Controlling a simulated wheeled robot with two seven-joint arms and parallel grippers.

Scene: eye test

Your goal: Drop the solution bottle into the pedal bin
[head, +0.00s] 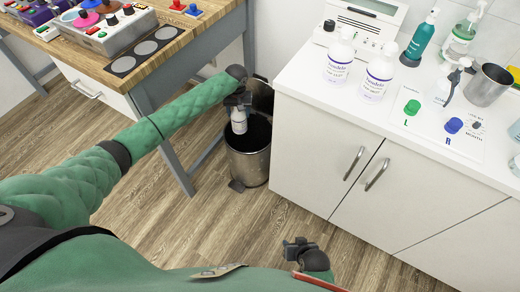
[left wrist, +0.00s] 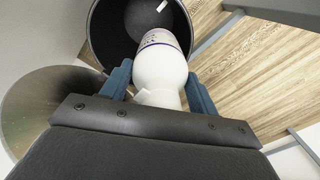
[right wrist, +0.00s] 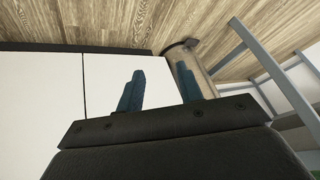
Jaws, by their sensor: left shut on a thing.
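The white solution bottle (head: 239,121) hangs in my left gripper (head: 238,103), over the open mouth of the steel pedal bin (head: 250,166). In the left wrist view, the bottle (left wrist: 160,68) sits between the two blue fingers (left wrist: 160,92), with its far end pointing into the dark bin opening (left wrist: 112,28). The bin's lid (head: 262,96) is raised at the back. The bottle's label is partly visible; its gripped end is partly hidden. My right gripper (head: 298,246) is low in front of the cabinet; its fingers (right wrist: 160,90) are apart and empty.
A white cabinet (head: 320,150) stands right of the bin, carrying two white bottles (head: 339,62), a teal bottle (head: 418,42) and a steel cup (head: 487,86). A wooden bench (head: 180,38) with a grey leg stands at left. The wooden floor (head: 215,225) in front is clear.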

